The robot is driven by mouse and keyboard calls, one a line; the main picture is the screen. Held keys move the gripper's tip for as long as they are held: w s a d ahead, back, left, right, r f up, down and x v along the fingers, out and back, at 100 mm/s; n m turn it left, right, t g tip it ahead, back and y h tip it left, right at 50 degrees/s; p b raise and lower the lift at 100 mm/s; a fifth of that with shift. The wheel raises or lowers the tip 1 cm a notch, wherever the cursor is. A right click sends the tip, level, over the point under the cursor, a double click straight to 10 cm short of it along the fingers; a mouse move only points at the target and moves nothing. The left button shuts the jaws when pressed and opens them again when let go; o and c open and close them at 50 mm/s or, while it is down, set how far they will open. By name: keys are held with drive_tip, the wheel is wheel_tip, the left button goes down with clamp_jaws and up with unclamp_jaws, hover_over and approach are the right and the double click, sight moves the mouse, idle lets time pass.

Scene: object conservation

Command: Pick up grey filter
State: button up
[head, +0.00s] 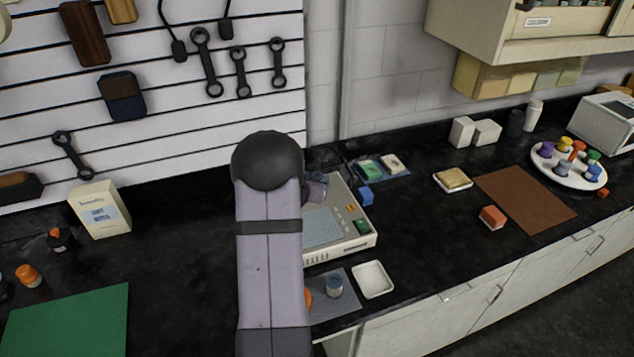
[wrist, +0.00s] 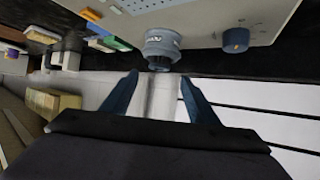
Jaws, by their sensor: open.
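A grey, ridged round part with small markings, likely the grey filter (wrist: 162,45), sits at the edge of the pale device (wrist: 215,15) in the wrist view. My gripper (wrist: 158,85) is open and empty. Its two blue fingers are spread below the grey part in the picture, apart from it. In the head view my arm hides the gripper and part of the pale device (head: 350,243).
A blue-grey knob (wrist: 236,40) is on the device beside the grey part. A blue block (head: 366,196) stands by the device's back right. A white tray (head: 373,280) lies right of the grey mat. The slatted tool wall (head: 170,90) rises behind.

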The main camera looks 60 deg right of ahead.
sight(317, 176)
drive_tip(key=shift+p+x, duration=1.25)
drive_tip(key=shift+x, duration=1.15)
drive_tip(key=shift+s+a+f, duration=0.1)
drive_tip(key=shift+f, duration=0.05)
drive_tip(key=c, duration=1.1)
